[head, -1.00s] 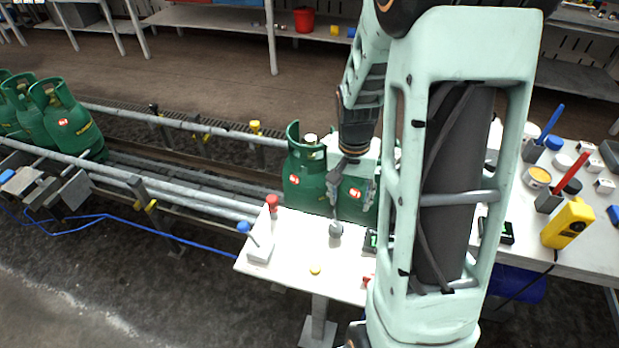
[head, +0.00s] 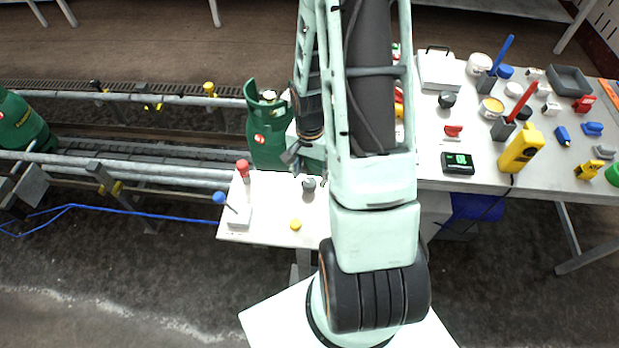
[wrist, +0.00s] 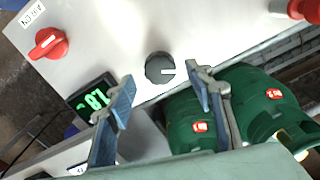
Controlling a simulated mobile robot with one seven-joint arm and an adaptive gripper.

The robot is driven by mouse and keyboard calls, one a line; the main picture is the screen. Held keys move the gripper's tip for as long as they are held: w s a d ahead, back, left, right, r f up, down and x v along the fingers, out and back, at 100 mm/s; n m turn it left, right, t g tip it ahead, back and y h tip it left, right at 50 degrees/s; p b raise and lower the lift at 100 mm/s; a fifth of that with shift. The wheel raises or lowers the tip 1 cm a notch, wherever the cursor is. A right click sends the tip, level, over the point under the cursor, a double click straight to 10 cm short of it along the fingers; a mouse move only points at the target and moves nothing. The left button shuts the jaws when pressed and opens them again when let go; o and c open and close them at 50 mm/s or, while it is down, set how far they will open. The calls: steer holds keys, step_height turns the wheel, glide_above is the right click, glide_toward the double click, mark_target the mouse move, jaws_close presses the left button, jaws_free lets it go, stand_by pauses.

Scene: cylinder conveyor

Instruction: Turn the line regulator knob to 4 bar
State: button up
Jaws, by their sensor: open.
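The regulator knob (wrist: 159,68) is a dark grey round knob with a white pointer line, on a pale panel (wrist: 115,35). In the wrist view its pointer points right. A grey knob in the head view (head: 308,184) appears to be the same one. My gripper (wrist: 161,84) is open and empty. Its two blue-grey fingertips are either side of the knob in the picture, apart from it. In the head view my gripper (head: 290,156) is above the panel's back edge, partly hidden by my arm. A black display (wrist: 93,97) beside the knob shows green digits, tilted and hard to read.
A red knob (wrist: 48,43) with a white label is on the panel. A red-topped post (head: 243,168), blue-tipped lever (head: 232,208) and yellow button (head: 295,225) are left or front. Green cylinders (wrist: 188,125) stand close behind. A cluttered table (head: 560,185) is at right.

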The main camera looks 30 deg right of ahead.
mark_target(309, 184)
steer(key=shift+f, duration=1.4)
steer(key=shift+c, duration=0.5)
steer(key=c, duration=1.1)
